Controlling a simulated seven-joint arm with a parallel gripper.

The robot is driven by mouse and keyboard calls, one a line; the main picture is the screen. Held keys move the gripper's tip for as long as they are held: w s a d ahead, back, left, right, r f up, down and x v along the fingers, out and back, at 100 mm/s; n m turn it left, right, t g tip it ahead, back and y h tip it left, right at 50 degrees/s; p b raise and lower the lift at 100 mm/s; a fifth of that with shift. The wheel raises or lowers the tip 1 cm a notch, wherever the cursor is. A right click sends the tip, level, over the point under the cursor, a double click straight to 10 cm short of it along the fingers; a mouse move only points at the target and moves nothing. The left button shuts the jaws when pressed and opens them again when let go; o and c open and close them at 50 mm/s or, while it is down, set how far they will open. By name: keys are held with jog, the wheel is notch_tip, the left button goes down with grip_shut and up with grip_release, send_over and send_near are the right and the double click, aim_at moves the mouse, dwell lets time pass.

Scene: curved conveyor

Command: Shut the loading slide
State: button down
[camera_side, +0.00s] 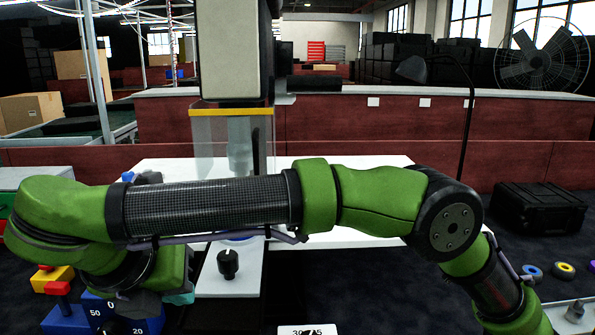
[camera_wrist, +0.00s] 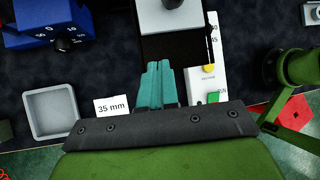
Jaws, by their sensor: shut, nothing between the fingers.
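A pale platform (camera_side: 228,288) with a black knob (camera_side: 228,263) runs toward the camera from under the press-like machine in the side view; it looks like the loading slide, though no label confirms this. In the wrist view a pale block (camera_wrist: 170,20) with a dark knob at the top edge appears to be the same part. My gripper (camera_wrist: 159,66) has its teal fingers together, empty, pointing at that block with dark floor showing around the tips. In the side view my arm crosses in front and hides part of the machine; how far the slide stands out is unclear.
The wrist view shows a grey tray (camera_wrist: 52,113), a "35 mm" card (camera_wrist: 112,107), a blue dial block (camera_wrist: 45,28) and a white panel (camera_wrist: 204,88) with yellow and green buttons. The machine (camera_side: 235,50) has a clear guard (camera_side: 210,135). A black case (camera_side: 538,208) lies right.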

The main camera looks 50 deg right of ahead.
jog(key=s+a+f+t+h, duration=0.35)
jog(key=s+a+t, duration=0.2)
jog(key=s, duration=0.35)
jog(key=t, duration=0.2)
send_near(220, 275)
jog(key=shift+w+f+m+g, duration=0.25)
jog(key=shift+f+m, duration=0.05)
jog(key=shift+f, duration=0.45)
jog(key=shift+w+d+h, duration=0.25)
jog(key=shift+w+d, duration=0.25)
jog(key=shift+d, duration=0.05)
jog(key=shift+w+d, duration=1.2)
